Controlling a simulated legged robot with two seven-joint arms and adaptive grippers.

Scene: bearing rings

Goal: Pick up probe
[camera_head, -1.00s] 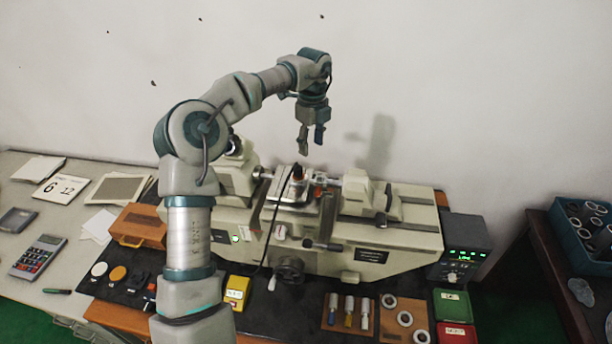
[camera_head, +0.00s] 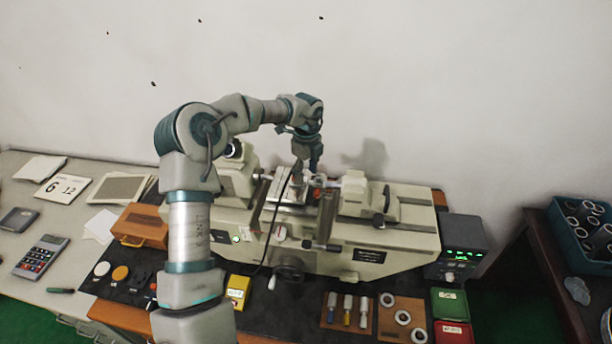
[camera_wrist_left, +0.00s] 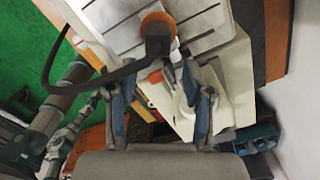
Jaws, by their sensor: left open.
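The probe (camera_head: 297,172) looks like a small dark piece with a black cable, standing on the metal stage of the long cream measuring machine (camera_head: 408,233). In the left wrist view the probe (camera_wrist_left: 157,42) shows a dark body beside an orange round part, with its thick black cable curving away to the left. My left gripper (camera_head: 308,166) points down just above and beside the probe. In the wrist view its two blue fingers (camera_wrist_left: 155,82) are apart with nothing held between them, and the probe lies beyond the tips. My right gripper is not in view.
A wooden box (camera_head: 139,228) and a yellow box (camera_head: 238,290) stand by the machine. Pins and rings lie on wooden holders (camera_head: 402,318) in front. A display unit (camera_head: 462,249) stands right. The cable (camera_head: 275,225) hangs over the machine's front. A wall rises behind.

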